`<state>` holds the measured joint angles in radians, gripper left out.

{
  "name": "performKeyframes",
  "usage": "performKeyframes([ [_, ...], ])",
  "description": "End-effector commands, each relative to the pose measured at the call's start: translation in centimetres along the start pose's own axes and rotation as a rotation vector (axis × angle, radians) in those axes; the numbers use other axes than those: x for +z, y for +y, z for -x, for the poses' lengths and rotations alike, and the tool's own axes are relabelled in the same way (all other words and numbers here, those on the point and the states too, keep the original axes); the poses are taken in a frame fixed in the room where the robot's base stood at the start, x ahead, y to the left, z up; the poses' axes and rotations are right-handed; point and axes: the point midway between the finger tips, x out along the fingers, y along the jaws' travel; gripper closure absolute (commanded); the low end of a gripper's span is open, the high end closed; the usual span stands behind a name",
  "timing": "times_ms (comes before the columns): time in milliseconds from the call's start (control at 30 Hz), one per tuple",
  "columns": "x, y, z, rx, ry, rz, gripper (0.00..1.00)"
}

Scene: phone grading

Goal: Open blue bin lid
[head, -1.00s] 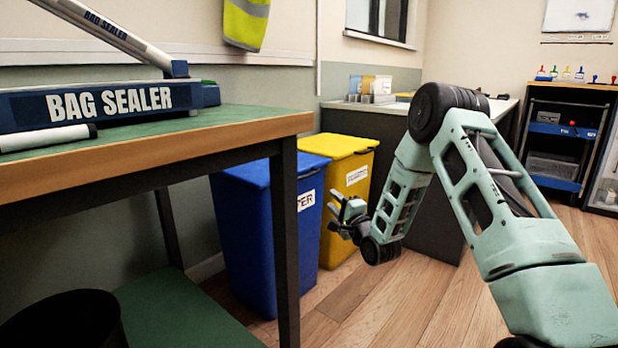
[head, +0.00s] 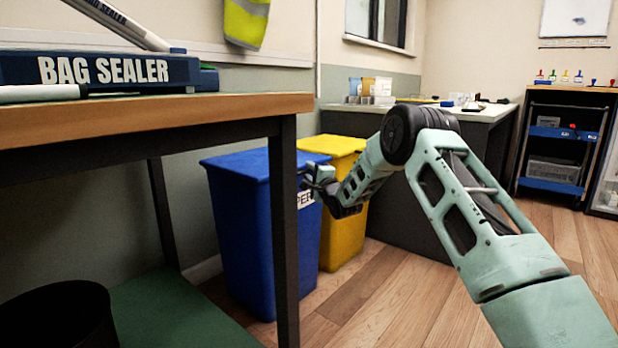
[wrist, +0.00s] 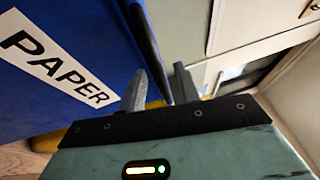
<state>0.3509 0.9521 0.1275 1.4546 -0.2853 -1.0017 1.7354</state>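The blue bin (head: 238,245) stands on the floor behind the table leg, with its blue lid (head: 248,164) down on it. In the wrist view the bin's blue wall (wrist: 85,25) carries a white PAPER label (wrist: 55,62). My gripper (head: 318,178) is at the right side of the blue bin, near the lid's height. In the wrist view my gripper (wrist: 160,88) has its two fingers apart, with the dark blue lid edge (wrist: 148,50) running down toward the gap between them. I cannot tell whether either finger touches the lid.
A yellow bin (head: 343,235) stands right beside the blue one. The table (head: 150,112) with the bag sealer (head: 105,70) is at the left, and its leg partly hides the blue bin. A dark counter (head: 410,215) is behind my arm. Wooden floor is free at the right.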

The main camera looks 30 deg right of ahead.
Motion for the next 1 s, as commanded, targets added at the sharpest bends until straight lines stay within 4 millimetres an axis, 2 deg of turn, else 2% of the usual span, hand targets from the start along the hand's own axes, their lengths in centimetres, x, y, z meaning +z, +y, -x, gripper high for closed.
performKeyframes([
  [167, 0.1, 0.0, -1.1, 0.000, -0.001, 0.001, 0.68],
  [467, 0.1, -0.1, -1.2, 0.001, 0.000, 0.000, 0.68],
  [567, 0.1, -0.1, -1.2, 0.001, 0.000, 0.000, 0.96],
  [600, 0.1, -0.1, -1.2, 0.001, 0.000, 0.000, 1.00],
  [833, 0.1, -0.2, -1.2, 0.003, 0.000, 0.001, 1.00],
  [1000, 0.1, -1.5, -1.4, 0.020, 0.001, 0.009, 1.00],
])
